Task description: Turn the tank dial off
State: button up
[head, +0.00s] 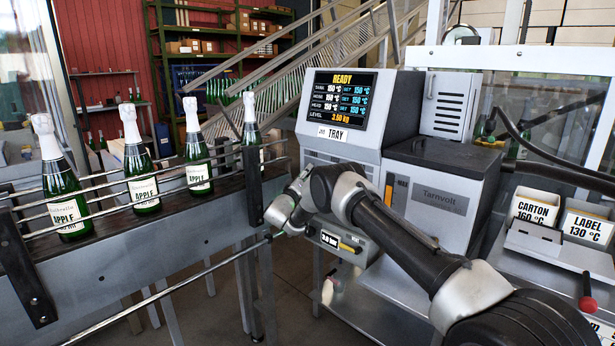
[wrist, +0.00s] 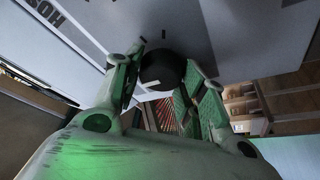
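The hot-melt unit (head: 350,150) stands at centre in the head view. Its screen (head: 345,97) reads READY, with TANK at 150 °C, set 150 °C. In the wrist view a round black dial (wrist: 163,68) is on the unit's pale face. My gripper (wrist: 165,75) has one finger on each side of this dial; whether the pads touch it cannot be told. A partly visible printed label (wrist: 48,12) beside it seems to read HOSE; no TANK label shows by the dial. In the head view my gripper (head: 285,213) is at the unit's near left side, where my arm hides the dial.
Left, a conveyor (head: 130,240) with rails carries several foil-topped green bottles (head: 62,190).

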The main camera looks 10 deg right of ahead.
jog(key=shift+n, duration=0.4)
jog(key=n+g+y, duration=0.1)
jog(key=n+g, duration=0.1)
jog(key=n, duration=0.4)
jog(key=n+g+y, duration=0.1)
jog(key=n+g, duration=0.2)
jog(key=n, duration=0.4)
jog(key=n+g, duration=0.2)
jog(key=n, duration=0.5)
jog(key=shift+a+r+g+y, duration=0.1)
jog(key=shift+r+g+y, duration=0.2)
jog(key=shift+y, duration=0.1)
jog(key=shift+n, duration=0.3)
dwell(0.3)
jog(key=o, duration=1)
jog(key=shift+w, duration=0.1)
jog(key=shift+o, duration=0.2)
jog(key=v, duration=1.2)
